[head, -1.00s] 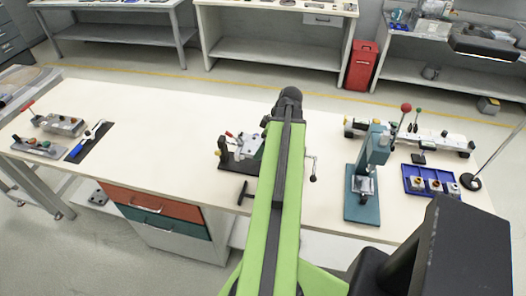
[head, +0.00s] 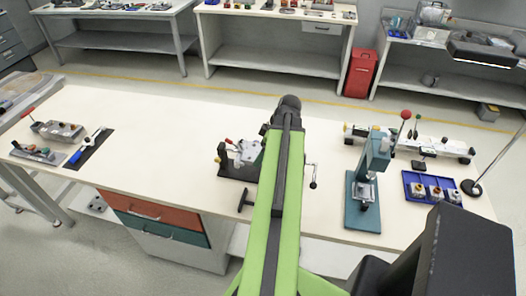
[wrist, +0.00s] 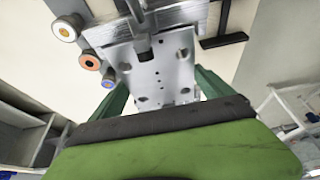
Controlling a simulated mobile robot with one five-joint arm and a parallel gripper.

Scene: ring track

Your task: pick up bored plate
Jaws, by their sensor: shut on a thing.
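The bored plate (wrist: 172,78) is a bright metal plate with several holes, seen close up in the wrist view. My gripper (wrist: 162,88) has a green finger on each side of the plate and is shut on it. Beyond the plate are grey metal parts of a fixture (wrist: 185,17); I cannot tell whether the plate touches them. In the head view my green arm reaches over the bench and hides my gripper. A dark vise-like fixture (head: 235,170) with light metal parts shows just left of the arm.
Knobs with yellow, orange and blue ends (wrist: 88,62) stand left of the plate. A teal press (head: 364,195) and a blue tray (head: 431,188) stand right of my arm. Tools (head: 60,131) lie at the bench's left end. The bench middle-left (head: 160,135) is clear.

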